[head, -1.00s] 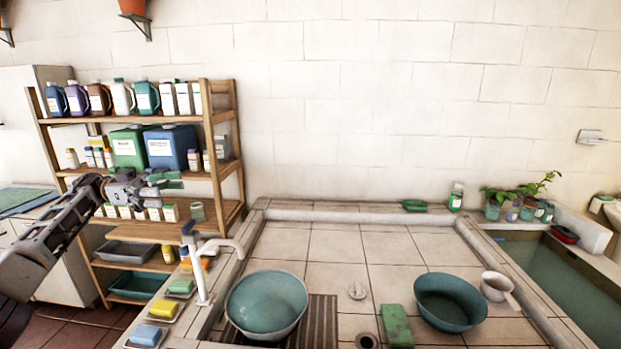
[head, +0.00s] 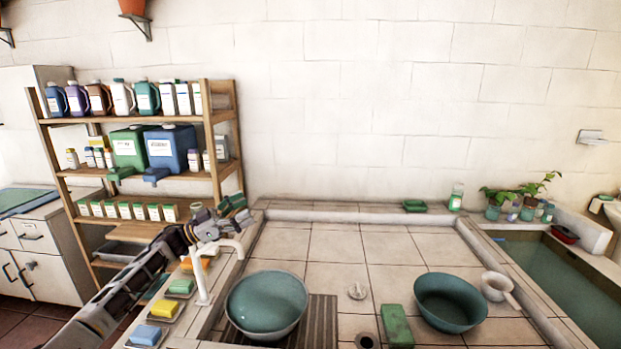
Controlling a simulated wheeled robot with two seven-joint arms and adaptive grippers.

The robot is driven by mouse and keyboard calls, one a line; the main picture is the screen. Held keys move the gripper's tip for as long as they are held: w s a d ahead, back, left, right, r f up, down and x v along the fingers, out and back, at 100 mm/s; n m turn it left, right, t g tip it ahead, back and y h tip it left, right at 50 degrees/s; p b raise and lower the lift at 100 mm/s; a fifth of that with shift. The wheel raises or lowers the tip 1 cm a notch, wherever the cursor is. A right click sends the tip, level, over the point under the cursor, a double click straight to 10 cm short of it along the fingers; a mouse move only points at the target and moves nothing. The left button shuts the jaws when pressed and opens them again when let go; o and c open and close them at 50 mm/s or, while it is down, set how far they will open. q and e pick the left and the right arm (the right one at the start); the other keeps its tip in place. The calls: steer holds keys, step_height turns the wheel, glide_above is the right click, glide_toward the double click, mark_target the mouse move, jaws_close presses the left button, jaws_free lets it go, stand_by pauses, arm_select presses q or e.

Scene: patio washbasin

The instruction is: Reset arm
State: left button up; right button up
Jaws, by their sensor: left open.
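My left arm comes in from the lower left in the head view. Its gripper (head: 236,212) is open, with nothing seen between the fingers. It is in front of the right end of the wooden shelf unit (head: 225,125), above the faucet (head: 203,270) and the left edge of the tiled washbasin counter (head: 330,245). The arm hides part of the lower shelves. My right gripper is not in view.
A teal basin (head: 267,305) stands below the faucet. A second basin (head: 450,303), a white dipper (head: 496,287) and a green block (head: 396,325) are on the counter's right part. Soap bars, one yellow (head: 146,335), line the left edge. The counter's back middle is clear.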

arm_select(q)
steer(key=d+f+n+t+y, duration=0.6)
steer(key=f+n+t+y, duration=0.25)
steer(key=f+t, duration=0.2)
steer(key=s+a+f+n+g+y, duration=0.25)
steer(key=s+f+n+y, duration=0.35)
steer(key=s+f+y, duration=0.45)
steer(key=s+a+f+g, duration=0.2)
steer(key=s+f+g, duration=0.2)
steer(key=s, duration=0.7)
steer(key=s+a+f+g+y, duration=0.15)
steer(key=s+f+g, duration=0.25)
steer(key=s, duration=0.7)
steer(key=s+a+f+g, duration=0.2)
steer(key=s+f+g, duration=0.25)
steer(key=s, duration=0.65)
steer(key=s+f+m+g+p, duration=0.1)
steer(key=s+f+p, duration=0.1)
steer(key=f, duration=1.3)
steer(key=s+f+p, duration=0.1)
steer(key=f+p, duration=0.1)
steer(key=f, duration=1.4)
steer(key=s+a+f+p, duration=0.1)
steer(key=s+a+f, duration=0.1)
steer(key=s+f, duration=0.5)
steer(key=s+a+f+g+p, duration=0.1)
steer(key=s+a+f+p, duration=0.1)
steer(key=s+f, duration=0.6)
steer(key=s, duration=0.6)
steer(key=shift+s, duration=0.4)
